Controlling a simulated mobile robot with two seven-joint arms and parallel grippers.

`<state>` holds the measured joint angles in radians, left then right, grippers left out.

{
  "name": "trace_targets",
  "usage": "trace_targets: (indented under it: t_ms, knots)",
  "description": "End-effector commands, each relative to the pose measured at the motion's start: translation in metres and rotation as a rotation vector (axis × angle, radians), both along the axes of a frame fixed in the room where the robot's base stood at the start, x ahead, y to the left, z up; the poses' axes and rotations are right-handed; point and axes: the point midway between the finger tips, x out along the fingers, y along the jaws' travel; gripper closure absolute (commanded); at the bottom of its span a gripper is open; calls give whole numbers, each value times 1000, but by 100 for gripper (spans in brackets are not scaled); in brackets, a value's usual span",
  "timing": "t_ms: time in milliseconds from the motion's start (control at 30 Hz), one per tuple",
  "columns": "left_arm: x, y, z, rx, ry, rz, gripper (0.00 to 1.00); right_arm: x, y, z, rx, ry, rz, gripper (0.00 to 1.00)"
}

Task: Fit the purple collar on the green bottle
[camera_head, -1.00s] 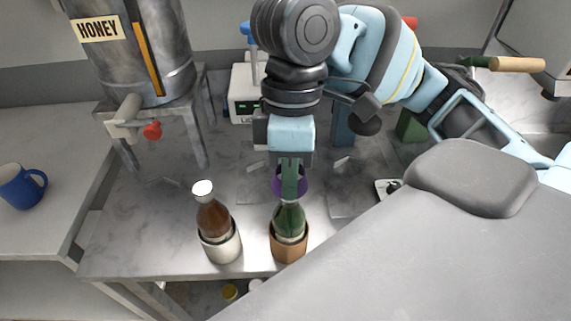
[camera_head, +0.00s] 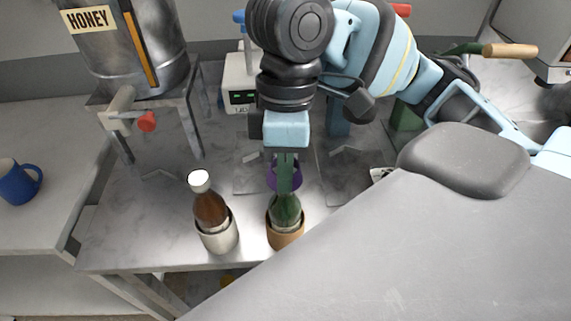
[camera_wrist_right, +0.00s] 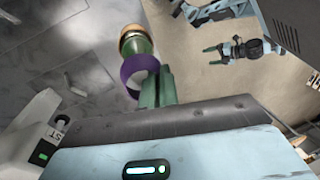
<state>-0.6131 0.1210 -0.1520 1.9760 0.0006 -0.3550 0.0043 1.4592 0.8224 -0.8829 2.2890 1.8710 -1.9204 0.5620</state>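The purple collar (camera_head: 271,177) is a ring at the fingertips of my right gripper (camera_head: 286,182), which points down over the green bottle (camera_head: 287,212). The bottle stands upright in a tan cup (camera_head: 285,240) near the table's front edge. In the right wrist view the fingers (camera_wrist_right: 160,88) are shut on one side of the collar (camera_wrist_right: 131,75), with the green bottle (camera_wrist_right: 138,46) beyond it. The fingers hide the bottle's top in the head view, so I cannot tell whether the collar surrounds the neck. My left gripper (camera_wrist_right: 213,55) shows small in the right wrist view, its fingers apart.
A brown bottle (camera_head: 209,208) with a white cap stands in a pale cup (camera_head: 219,238) to the left. A honey tank (camera_head: 148,60) with a red-handled tap is behind left. A white device (camera_head: 240,85) stands behind. A blue mug (camera_head: 16,183) is far left.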

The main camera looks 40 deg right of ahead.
Motion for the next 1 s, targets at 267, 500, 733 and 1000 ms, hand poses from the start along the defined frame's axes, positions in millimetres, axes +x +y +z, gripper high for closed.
trace_targets:
  t_ms: [267,500,733,1000]
  knots:
    - [-3,0,-4,-1,8,0,22,-1,-1,-11,-12,24,2,100]
    - [-3,-1,-4,-3,9,4,22,-1,-1,-11,-13,23,1,72]
    - [-3,-2,-4,-4,10,6,22,-1,-1,-12,-13,24,0,81]
    - [-3,-2,-4,-4,10,6,22,-1,-1,-12,-14,24,1,84]
